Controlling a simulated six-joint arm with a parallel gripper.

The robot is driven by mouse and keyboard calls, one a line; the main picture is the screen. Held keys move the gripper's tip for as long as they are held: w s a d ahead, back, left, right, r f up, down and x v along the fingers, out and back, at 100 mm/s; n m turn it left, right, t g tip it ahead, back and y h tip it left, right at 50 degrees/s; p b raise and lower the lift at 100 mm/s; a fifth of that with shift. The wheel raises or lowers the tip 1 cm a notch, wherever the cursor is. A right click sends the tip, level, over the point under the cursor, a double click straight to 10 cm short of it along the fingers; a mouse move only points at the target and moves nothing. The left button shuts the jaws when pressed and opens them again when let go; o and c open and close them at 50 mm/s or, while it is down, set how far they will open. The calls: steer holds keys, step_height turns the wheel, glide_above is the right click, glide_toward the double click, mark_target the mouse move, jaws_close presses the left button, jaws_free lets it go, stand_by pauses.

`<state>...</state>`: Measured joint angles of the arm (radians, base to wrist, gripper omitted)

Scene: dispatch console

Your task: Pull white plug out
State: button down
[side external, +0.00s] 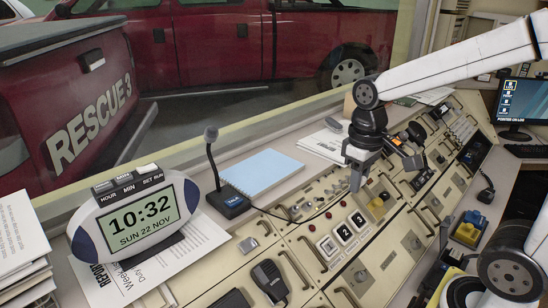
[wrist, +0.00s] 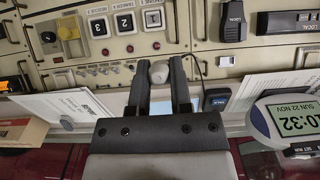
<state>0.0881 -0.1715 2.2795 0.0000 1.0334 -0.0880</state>
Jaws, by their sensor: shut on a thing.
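My gripper (side external: 357,183) is over the back part of the beige console, with its fingers pointing down. In the wrist view my gripper (wrist: 161,64) has its two dark fingers closed around a pale, rounded piece, which I take to be the white plug (wrist: 158,72). The plug sits between the fingertips, in front of the panel. In the side view the fingers hide it. I cannot tell whether its far end is in a socket. A row of small jacks (wrist: 97,70) lies left of the fingers in the wrist view.
A desk microphone (side external: 232,201) with a dark cable stands left of my gripper. Number buttons (side external: 345,233) and a red button (wrist: 156,45) are close by. A clock (side external: 140,215), a blue notebook (side external: 262,171), and a handset (side external: 269,279) are farther left. A monitor (side external: 522,102) stands at right.

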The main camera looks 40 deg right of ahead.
steer(key=shift+s+r, duration=0.1)
steer(key=shift+r, duration=0.05)
steer(key=shift+s+r, duration=0.5)
steer(key=shift+r, duration=0.3)
steer(key=shift+s+r, duration=0.5)
steer(key=shift+r, duration=0.25)
